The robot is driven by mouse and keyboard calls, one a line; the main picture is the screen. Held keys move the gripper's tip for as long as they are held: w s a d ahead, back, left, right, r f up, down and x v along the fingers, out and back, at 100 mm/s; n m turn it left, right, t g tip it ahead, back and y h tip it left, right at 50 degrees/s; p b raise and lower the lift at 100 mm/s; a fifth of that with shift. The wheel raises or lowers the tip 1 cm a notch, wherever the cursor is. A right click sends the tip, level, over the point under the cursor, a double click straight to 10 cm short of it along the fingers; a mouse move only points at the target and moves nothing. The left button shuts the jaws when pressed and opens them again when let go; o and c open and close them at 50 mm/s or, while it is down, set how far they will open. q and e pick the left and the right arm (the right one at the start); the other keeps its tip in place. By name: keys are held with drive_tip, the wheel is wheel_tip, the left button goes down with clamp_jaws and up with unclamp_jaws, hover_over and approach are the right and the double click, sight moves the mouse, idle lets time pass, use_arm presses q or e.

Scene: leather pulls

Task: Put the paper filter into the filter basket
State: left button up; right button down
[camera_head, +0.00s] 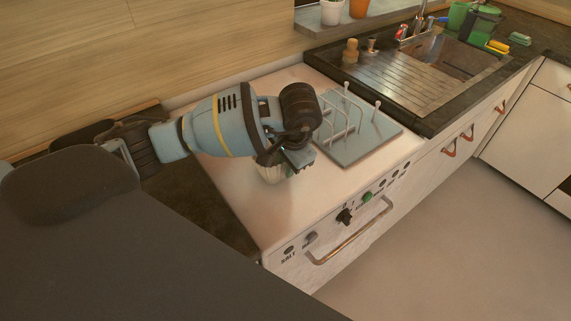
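My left arm comes in from the left over the white stove top. Its gripper (287,167) points down close to the stove top, and its fingers are mostly hidden by the wrist. A small pale, rounded thing (270,174) shows just below and left of the gripper. It may be the paper filter or the filter basket, but I cannot tell which, nor whether the fingers touch it. I cannot make out any second task object. My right gripper is not in view.
A grey-blue board with a white wire rack (358,130) stands right of the gripper. The sink drainer (400,75) lies behind it. The front of the stove top (285,220) is bare. A handle rail (350,235) and knobs line the stove front.

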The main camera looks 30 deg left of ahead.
use_arm(q)
drive_tip(key=v, duration=1.1)
drive_tip(key=shift+r, duration=0.35)
drive_tip(key=shift+o, duration=0.5)
